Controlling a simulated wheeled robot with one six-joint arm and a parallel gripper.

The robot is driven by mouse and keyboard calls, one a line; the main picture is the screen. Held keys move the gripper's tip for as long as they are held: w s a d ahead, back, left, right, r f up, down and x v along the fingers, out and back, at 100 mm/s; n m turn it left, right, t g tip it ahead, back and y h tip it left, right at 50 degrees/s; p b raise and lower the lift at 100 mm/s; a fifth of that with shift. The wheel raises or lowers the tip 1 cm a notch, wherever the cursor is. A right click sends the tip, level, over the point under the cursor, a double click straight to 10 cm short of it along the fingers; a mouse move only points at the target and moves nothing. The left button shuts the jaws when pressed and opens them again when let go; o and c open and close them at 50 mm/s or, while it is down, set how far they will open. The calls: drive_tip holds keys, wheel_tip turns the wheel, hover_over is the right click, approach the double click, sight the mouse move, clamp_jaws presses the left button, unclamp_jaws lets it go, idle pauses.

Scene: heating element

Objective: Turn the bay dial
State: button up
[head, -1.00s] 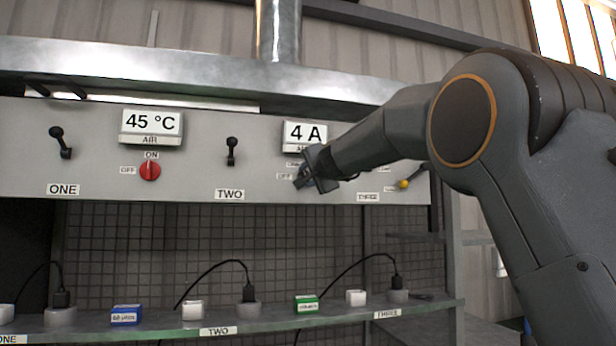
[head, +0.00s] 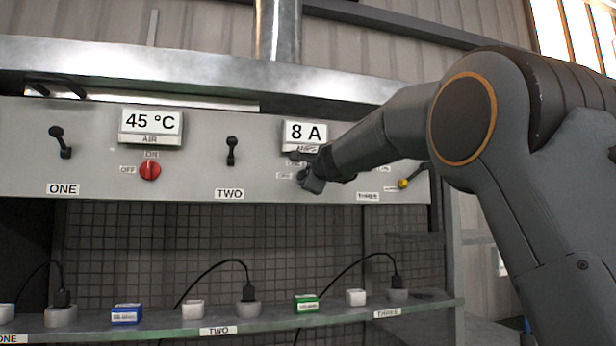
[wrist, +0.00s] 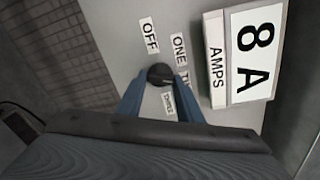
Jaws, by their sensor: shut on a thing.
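The bay dial (wrist: 160,75) is a small dark round knob on the grey panel, with OFF, ONE, TWO and THREE labels around it in the wrist view. My gripper (wrist: 162,84) is shut on the dial, with one blue finger on each side of it. In the head view my gripper (head: 311,180) is at the panel below the AMPS display (head: 305,133) and hides the dial. The display reads 8 A, and it also shows in the wrist view (wrist: 252,50). I cannot tell which label the dial points at.
A red ON/OFF knob (head: 150,170) sits below the 45 °C display (head: 150,122). Black levers stand above ONE (head: 60,142) and TWO (head: 231,150). Below, a shelf (head: 260,325) holds boxes and plugs.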

drive_tip(key=shift+f+m, duration=0.1)
drive_tip(key=shift+m, duration=0.6)
drive_tip(key=o, duration=1.1)
drive_tip(key=shift+s, duration=0.1)
drive_tip(key=shift+b+v, duration=1.55)
drive_tip(key=shift+v, duration=2.3)
